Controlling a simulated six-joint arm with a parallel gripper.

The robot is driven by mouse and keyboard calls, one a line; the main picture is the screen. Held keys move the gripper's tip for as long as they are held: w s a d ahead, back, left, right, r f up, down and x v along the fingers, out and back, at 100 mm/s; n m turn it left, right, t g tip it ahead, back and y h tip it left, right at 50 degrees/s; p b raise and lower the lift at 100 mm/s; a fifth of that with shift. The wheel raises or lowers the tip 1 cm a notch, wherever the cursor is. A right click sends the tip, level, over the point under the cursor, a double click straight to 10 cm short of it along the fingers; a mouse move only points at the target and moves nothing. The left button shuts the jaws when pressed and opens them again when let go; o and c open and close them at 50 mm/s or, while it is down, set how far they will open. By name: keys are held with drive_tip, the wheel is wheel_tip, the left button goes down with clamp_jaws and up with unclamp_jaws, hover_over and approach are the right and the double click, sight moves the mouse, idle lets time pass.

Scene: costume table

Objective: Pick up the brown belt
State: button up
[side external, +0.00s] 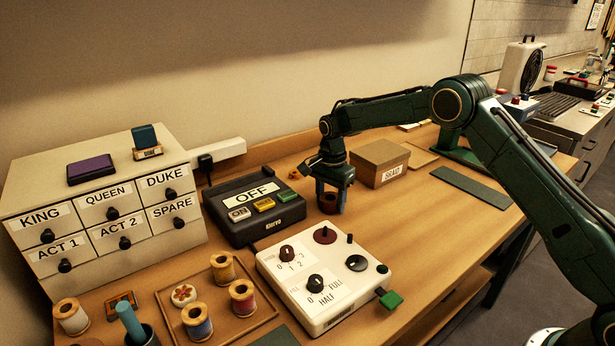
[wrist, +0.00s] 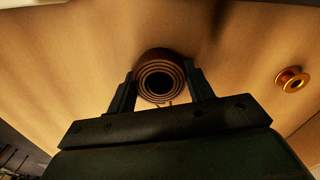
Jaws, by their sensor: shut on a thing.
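The brown belt (wrist: 146,58) is rolled into a coil, and its spiral end faces the wrist camera. My gripper (wrist: 160,85) is shut on it, with one finger on each side of the coil. In the side external view the brown belt (side external: 328,207) shows low between the fingers of my gripper (side external: 329,198), which points down over the wooden table. I cannot tell whether the coil touches the tabletop.
A cardboard box (side external: 379,163) stands just right of my gripper. A dark device with an OFF display (side external: 255,193) is at its left, and a white control box (side external: 325,274) is in front.

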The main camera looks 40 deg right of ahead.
wheel_tip(320, 180, up, 20)
idle(0.8)
idle(0.5)
